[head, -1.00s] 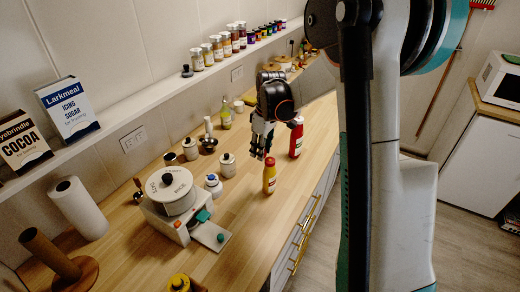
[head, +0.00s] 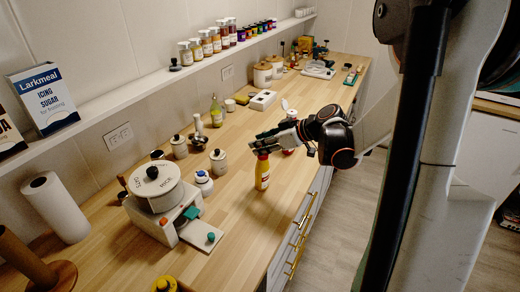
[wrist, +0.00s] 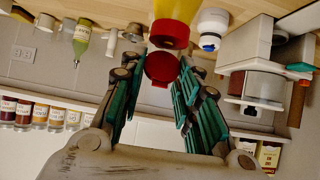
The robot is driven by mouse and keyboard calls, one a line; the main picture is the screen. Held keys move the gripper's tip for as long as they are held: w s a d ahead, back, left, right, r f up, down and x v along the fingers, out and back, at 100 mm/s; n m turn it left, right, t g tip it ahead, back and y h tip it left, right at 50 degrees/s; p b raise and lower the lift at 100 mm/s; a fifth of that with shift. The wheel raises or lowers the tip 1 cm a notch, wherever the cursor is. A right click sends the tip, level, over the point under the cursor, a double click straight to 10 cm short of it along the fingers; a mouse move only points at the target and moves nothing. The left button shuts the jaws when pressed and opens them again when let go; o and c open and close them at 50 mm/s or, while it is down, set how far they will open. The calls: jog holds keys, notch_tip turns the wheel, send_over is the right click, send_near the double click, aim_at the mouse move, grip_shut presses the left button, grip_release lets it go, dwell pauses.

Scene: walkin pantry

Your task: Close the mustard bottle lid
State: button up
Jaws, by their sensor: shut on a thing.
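In the wrist view, which is upside down, the yellow bottle (wrist: 170,33) comes in from the top. Its red lid (wrist: 163,69) lies between the green-padded fingers of my gripper (wrist: 160,88). My gripper is shut on the lid area. I cannot tell whether the lid is fully closed.
A red bottle (head: 288,151) stands just behind my gripper, partly hidden by it. A white-and-blue bottle (head: 204,182) and a white appliance (head: 164,219) are left of the mustard. Jars line the wall shelf (head: 140,93). The counter in front of the mustard is clear.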

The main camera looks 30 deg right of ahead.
jog(key=shift+s+d+f+t+y+b, duration=0.15)
jog(key=shift+s+f+t+y+b, duration=0.1)
jog(key=shift+t+y+b, duration=0.3)
jog(key=o, duration=0.8)
jog(key=shift+r, duration=0.1)
jog(key=v, duration=1.2)
jog(key=shift+o, duration=0.7)
